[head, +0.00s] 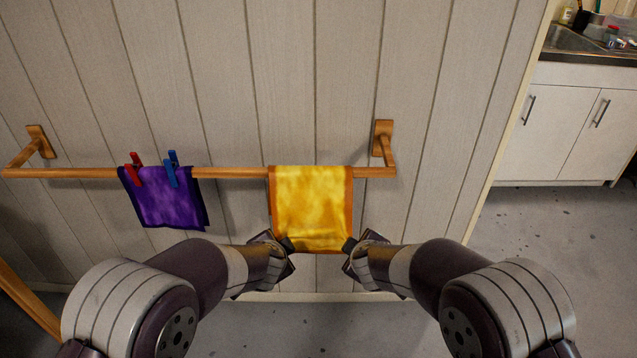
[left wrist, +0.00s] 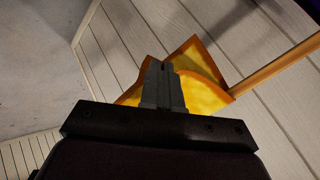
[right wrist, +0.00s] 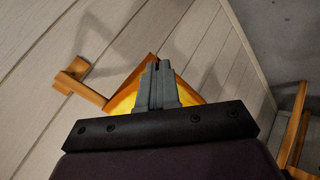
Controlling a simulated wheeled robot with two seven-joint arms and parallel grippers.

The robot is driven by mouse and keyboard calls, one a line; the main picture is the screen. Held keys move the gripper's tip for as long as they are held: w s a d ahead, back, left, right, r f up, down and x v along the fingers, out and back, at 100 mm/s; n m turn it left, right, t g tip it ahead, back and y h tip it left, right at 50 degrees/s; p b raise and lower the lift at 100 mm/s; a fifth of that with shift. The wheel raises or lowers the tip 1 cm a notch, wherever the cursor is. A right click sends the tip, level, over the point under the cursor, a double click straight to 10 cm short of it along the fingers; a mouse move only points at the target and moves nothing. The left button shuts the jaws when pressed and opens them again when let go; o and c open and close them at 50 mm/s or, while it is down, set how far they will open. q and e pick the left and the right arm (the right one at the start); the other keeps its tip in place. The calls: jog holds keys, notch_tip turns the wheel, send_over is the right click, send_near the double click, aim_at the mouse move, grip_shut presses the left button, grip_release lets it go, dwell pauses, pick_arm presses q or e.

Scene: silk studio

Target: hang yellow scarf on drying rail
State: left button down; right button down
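The yellow scarf (head: 313,205) with an orange border hangs over the right part of the wooden drying rail (head: 232,172). My left gripper (head: 288,244) is at the scarf's lower left corner and my right gripper (head: 349,245) is at its lower right corner. Both appear shut on the cloth. The scarf also shows behind the closed fingers in the left wrist view (left wrist: 205,92) and in the right wrist view (right wrist: 126,97). The scarf's back side is mostly hidden in the head view.
A purple cloth (head: 165,205) hangs on the rail to the left, held by a red peg (head: 134,170) and a blue peg (head: 171,170). The rail is fixed to a panelled wall (head: 310,70). A sink cabinet (head: 560,120) stands at the far right.

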pick_arm(q)
jog(key=shift+w+f, duration=0.2)
jog(key=shift+f, duration=0.3)
pick_arm(e)
jog(key=shift+w+f, duration=0.15)
jog(key=shift+f, duration=0.45)
pick_arm(q)
jog(key=c, duration=1.1)
grip_release()
pick_arm(e)
jog(key=c, duration=1.1)
grip_release()
jog(key=shift+r, duration=0.1)
pick_arm(q)
jog(key=shift+s, duration=0.15)
